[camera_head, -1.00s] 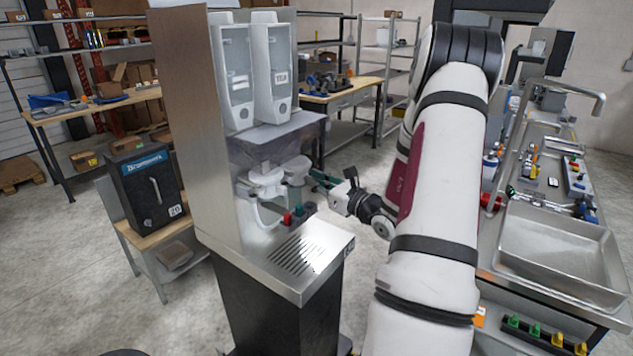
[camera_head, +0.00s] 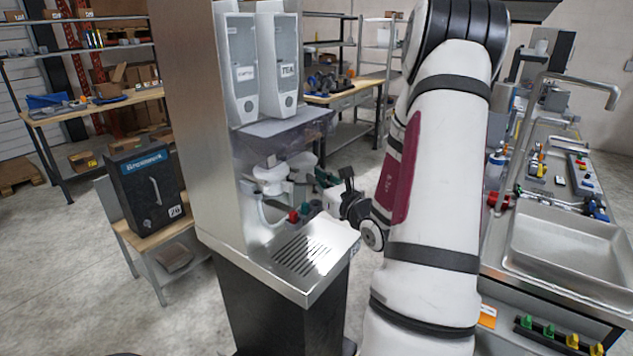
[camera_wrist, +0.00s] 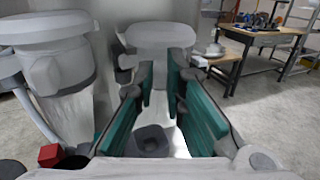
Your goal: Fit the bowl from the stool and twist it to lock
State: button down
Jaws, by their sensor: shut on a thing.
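My gripper (camera_wrist: 160,100) is shut on a pale grey-white bowl (camera_wrist: 158,38), which sits between its teal finger pads in the wrist view. In the head view my gripper (camera_head: 326,184) reaches in from the right at the dispenser (camera_head: 190,120), under its hoppers. The held bowl (camera_head: 302,163) is partly hidden there. It stands beside a similar white bowl (camera_head: 270,177) on the left outlet, which also shows in the wrist view (camera_wrist: 50,60). I cannot tell whether the held bowl is seated or locked. No stool is clearly identifiable.
A slotted drip tray (camera_head: 303,256) lies below the outlets. Red and green knobs (camera_head: 298,213) sit close under the gripper. A black box (camera_head: 148,185) is on a low table at left. A sink (camera_head: 565,240) is at right.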

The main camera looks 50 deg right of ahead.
jog(key=shift+w+a+m+g+h+b, duration=0.2)
jog(key=shift+a+m+g+h+b, duration=0.3)
jog(key=shift+h+b, duration=0.45)
jog(key=shift+w+a+m+g+h+b, duration=0.15)
jog(key=shift+a+m+g+h+b, duration=0.15)
jog(key=shift+m+h+b, duration=0.6)
jog(key=c, duration=1.6)
grip_release()
